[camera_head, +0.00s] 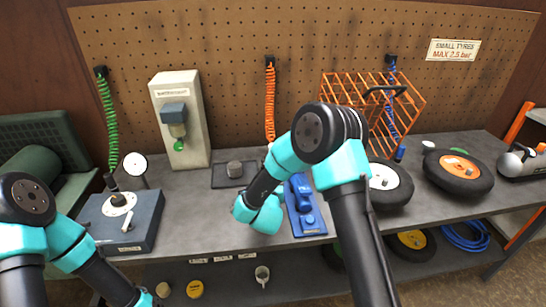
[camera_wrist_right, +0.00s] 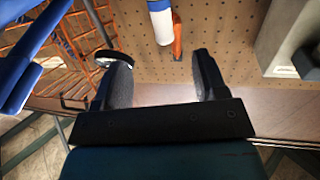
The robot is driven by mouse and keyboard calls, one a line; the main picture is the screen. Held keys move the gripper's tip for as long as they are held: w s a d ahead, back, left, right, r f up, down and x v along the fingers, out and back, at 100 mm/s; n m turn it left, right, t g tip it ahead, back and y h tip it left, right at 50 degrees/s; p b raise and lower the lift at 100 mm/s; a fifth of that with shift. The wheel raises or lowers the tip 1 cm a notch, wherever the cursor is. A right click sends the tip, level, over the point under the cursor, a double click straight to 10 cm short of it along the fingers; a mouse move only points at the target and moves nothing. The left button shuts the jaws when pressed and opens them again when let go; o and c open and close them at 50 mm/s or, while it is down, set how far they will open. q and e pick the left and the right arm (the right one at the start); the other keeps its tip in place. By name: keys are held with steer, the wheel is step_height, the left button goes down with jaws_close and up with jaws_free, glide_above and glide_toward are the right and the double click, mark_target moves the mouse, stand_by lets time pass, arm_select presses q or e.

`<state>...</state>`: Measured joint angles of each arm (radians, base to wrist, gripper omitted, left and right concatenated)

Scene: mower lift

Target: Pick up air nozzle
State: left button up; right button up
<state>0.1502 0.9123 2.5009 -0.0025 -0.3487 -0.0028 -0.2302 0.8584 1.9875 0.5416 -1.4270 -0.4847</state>
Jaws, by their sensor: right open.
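The orange coiled hose (camera_head: 270,100) hangs from the pegboard in the head view. Its lower end is partly hidden behind my right arm. In the right wrist view, a white and blue air nozzle (camera_wrist_right: 160,22) hangs beside the orange hose (camera_wrist_right: 177,42). My right gripper (camera_wrist_right: 162,62) is open and empty, and the nozzle appears beyond the gap between its fingers, apart from them. In the head view my right gripper's fingers are hidden behind the wrist. My left arm is at the lower left, and its gripper is outside the picture.
A green hose (camera_head: 109,115) and a blue hose (camera_head: 391,100) hang on either side. The detergent dispenser (camera_head: 193,95) stands left, and an orange wire rack (camera_head: 345,88) right. A blue tool (camera_head: 308,222), wheels (camera_head: 458,172) and a blue-grey box (camera_head: 140,235) occupy the bench.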

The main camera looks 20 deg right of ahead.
steer(key=x, duration=1.1)
steer(key=shift+x, duration=2.55)
steer(key=c, duration=1.1)
